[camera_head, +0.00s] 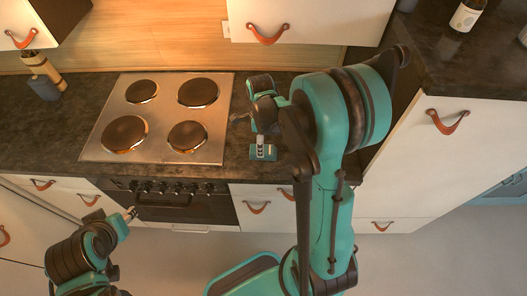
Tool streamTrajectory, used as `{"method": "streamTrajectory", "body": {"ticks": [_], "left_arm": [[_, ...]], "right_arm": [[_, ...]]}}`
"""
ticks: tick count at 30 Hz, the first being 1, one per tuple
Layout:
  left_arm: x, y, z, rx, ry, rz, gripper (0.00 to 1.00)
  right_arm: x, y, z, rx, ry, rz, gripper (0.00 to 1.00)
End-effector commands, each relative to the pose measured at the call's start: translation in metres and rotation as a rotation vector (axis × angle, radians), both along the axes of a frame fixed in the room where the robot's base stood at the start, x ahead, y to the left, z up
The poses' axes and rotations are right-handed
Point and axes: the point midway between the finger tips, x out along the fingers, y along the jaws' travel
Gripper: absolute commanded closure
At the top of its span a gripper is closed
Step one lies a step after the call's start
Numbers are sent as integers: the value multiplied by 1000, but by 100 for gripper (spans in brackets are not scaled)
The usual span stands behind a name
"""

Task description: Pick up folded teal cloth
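I cannot make out a folded teal cloth for sure. A small teal patch (263,154) with a pale banded cylinder on it shows at the counter's front edge, below my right wrist; I cannot tell whether it is cloth or part of my arm. My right arm reaches up over the counter right of the stove, and its gripper (242,118) is mostly hidden by the wrist. Whether it holds anything is not visible. My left gripper (130,213) is in front of the oven, low at the left; its fingers are too small to read.
A steel cooktop (162,115) with several dark burners is set in the dark counter (60,120). A grey holder (44,87) with wooden items stands at the left. A bottle (467,15) stands on the right counter. White drawers with leather pulls (257,208) line the front.

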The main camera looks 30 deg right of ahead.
Motion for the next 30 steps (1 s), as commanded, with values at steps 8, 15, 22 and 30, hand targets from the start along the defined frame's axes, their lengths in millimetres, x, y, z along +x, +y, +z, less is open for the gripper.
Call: {"method": "streamTrajectory", "body": {"ticks": [8, 15, 22, 30], "left_arm": [[0, 0, -14, 0, 0, 0, 60], [0, 0, -15, 0, 0, 0, 60], [0, 0, -15, 0, 0, 0, 60], [0, 0, -15, 0, 0, 0, 60]], "right_arm": [[1, -5, -42, 0, -1, 3, 26], [1, -5, -52, 0, -1, 3, 26], [1, -5, -52, 0, -2, 4, 55], [1, -5, -52, 0, -2, 4, 75]]}}
